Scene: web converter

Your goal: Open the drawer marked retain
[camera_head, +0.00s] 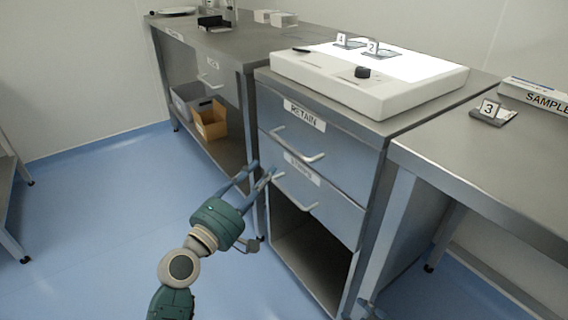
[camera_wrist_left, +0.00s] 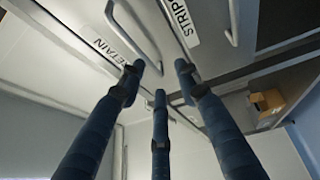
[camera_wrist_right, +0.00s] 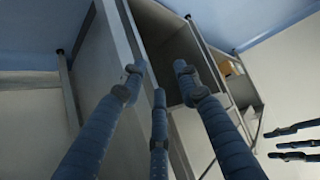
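The drawer marked RETAIN (camera_head: 340,160) is the upper one in the steel cabinet and is shut. Its bar handle (camera_head: 300,148) sits below the white label (camera_head: 305,115). My left gripper (camera_head: 259,174) is open and empty in front of the cabinet's left side, below the level of the RETAIN handle. In the left wrist view the RETAIN handle (camera_wrist_left: 134,32) ends near the fingertips, with no clear contact. My right gripper (camera_wrist_right: 160,78) is open and empty, low by the cabinet; only a little of it shows at the head view's bottom edge.
A shut lower drawer, its label reading STRIPS (camera_wrist_left: 183,22), has a similar handle (camera_head: 296,194) close to my left fingers. An open compartment (camera_head: 310,245) lies below. A white light box (camera_head: 385,95) stands on top.

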